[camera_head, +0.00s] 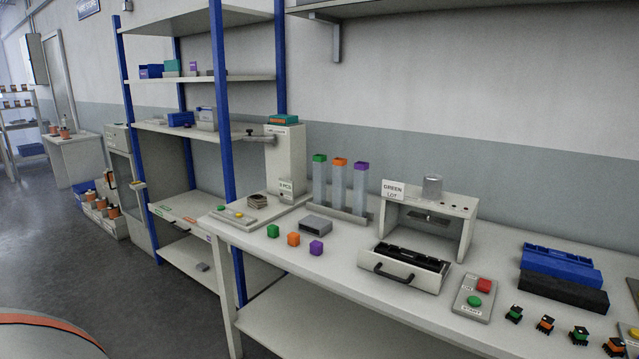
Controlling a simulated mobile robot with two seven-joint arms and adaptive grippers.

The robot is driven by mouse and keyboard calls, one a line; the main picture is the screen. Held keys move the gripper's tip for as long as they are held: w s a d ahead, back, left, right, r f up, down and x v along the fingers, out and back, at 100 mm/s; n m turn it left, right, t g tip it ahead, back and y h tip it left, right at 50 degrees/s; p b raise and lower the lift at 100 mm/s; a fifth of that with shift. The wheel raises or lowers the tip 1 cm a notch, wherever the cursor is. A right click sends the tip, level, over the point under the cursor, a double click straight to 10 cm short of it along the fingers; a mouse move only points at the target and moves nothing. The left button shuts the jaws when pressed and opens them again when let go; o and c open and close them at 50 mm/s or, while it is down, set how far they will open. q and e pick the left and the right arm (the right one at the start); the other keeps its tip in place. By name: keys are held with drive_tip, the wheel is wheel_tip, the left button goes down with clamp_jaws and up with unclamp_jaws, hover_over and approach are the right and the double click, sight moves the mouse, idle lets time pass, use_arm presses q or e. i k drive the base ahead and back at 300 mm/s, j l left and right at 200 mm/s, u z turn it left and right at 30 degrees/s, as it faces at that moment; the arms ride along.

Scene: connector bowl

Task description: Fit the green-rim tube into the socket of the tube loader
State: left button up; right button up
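The green-rim tube (319,182) is a tall clear tube with a green top. It stands upright at the left end of a grey rack (350,214) on the table, beside an orange-rim tube (339,185) and a purple-rim tube (359,190). A white machine (460,226) to their right has a short clear cylinder (432,187) upright on top and a "GREEN LOT" card (394,190) at its left. It looks like the tube loader; I cannot make out the inside of its socket. Neither of my grippers is in view.
A drawer-like tray (384,278) with a black insert sits before the machine.

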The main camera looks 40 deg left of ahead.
sight(286, 190)
drive_tip(key=u, duration=1.4)
drive_tip(key=i+j+z, duration=0.1)
drive_tip(key=j, duration=0.25)
drive_tip(key=i+j, duration=0.3)
drive_tip(key=i+j+z, duration=0.15)
drive_tip(key=j, duration=0.25)
drive_tip(key=i+j, duration=0.15)
drive_tip(key=j, duration=0.2)
drive_tip(key=i+j+z, duration=0.15)
drive_tip(key=j, duration=0.25)
drive_tip(key=i+j, duration=0.2)
drive_tip(key=j, duration=0.15)
drive_tip(key=i+j+z, duration=0.15)
drive_tip(key=j, duration=0.25)
drive_tip(key=i+j, duration=0.1)
drive_tip(key=j, duration=0.3)
drive_tip(key=z, duration=0.05)
